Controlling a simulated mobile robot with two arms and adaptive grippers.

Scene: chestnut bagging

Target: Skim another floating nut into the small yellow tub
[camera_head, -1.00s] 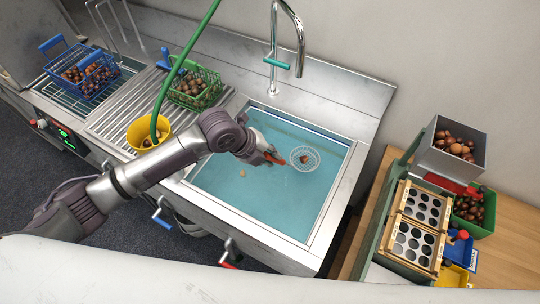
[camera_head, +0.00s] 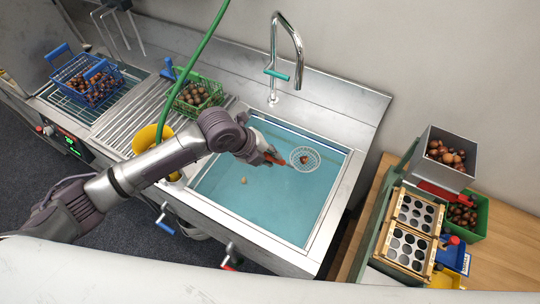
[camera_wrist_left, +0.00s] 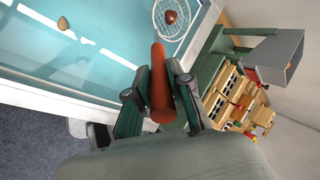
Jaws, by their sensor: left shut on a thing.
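My left gripper (camera_head: 266,157) is over the sink and shut on the orange handle of a skimmer (camera_wrist_left: 160,85). The skimmer's round white wire basket (camera_head: 312,159) holds one brown nut (camera_head: 304,159); it also shows in the left wrist view (camera_wrist_left: 171,17). I cannot tell whether the basket is above the water or touching it. A pale tan nut (camera_head: 243,180) is in the blue water (camera_head: 275,205), apart from the skimmer. The small yellow tub (camera_head: 146,136) is at the sink's left, partly hidden by my left arm. My right gripper is out of view.
A green hose (camera_head: 198,50) hangs down to the tub. A teal-handled tap (camera_head: 277,75) stands behind the sink. A green basket (camera_head: 210,103) and a blue basket (camera_head: 58,77) of nuts are at the left. A wooden table (camera_head: 510,227) at the right carries trays and a grey hopper (camera_head: 430,160).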

